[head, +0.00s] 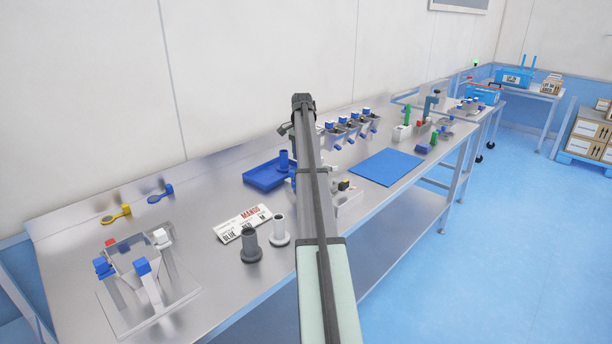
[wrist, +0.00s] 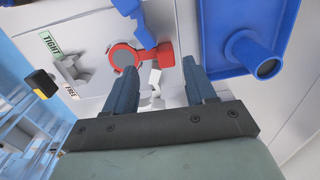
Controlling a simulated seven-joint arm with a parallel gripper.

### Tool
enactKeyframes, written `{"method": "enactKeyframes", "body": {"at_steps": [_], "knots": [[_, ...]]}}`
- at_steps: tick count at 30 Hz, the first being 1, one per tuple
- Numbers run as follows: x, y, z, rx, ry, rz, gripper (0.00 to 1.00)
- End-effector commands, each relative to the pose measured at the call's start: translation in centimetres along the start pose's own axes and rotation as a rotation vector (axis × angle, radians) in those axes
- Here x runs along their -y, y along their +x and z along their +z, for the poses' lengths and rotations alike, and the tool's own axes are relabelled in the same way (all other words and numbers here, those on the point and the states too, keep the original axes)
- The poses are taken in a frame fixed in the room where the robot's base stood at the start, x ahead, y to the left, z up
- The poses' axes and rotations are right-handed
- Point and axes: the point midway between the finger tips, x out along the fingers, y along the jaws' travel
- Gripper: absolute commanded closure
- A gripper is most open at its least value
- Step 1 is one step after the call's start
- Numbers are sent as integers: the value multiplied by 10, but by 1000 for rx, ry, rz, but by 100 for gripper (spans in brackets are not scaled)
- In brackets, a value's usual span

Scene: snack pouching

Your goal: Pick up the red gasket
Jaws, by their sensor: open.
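The red gasket shows in the wrist view as a flat ring (wrist: 123,57) with a red block (wrist: 165,56) as its tab on the right. A grey round surface shows inside the ring. My gripper (wrist: 159,72) is open and empty. In the picture its two blue-grey fingers lie either side of the red block, whose position is a little past the tips. I cannot tell the remaining height gap. In the head view my arm covers that spot, and I cannot make out the gasket or the fingers there.
A blue tray (wrist: 290,12) with an upright blue tube (wrist: 253,54) is at the right in the wrist view. A blue part (wrist: 137,22) touches or overlaps the gasket. TIGHT (wrist: 50,43) and FREE (wrist: 71,92) labels flank a grey lever. Yellow (head: 115,217) and blue (head: 160,195) gaskets lie far left.

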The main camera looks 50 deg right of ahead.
Motion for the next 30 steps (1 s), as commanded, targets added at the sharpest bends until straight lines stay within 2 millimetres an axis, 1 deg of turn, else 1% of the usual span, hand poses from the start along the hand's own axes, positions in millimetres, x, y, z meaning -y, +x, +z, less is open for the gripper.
{"method": "enactKeyframes", "body": {"at_steps": [5, 10, 15, 22, 23, 30], "knots": [[3, 10, -2, 0, 0, 0, 45], [8, 31, -6, 1, 0, 1, 45], [7, 50, -6, 0, -1, 0, 45], [8, 52, -6, -1, -1, -1, 45], [8, 52, -6, -1, -1, -1, 46], [8, 52, -6, -1, -1, -1, 69]]}}
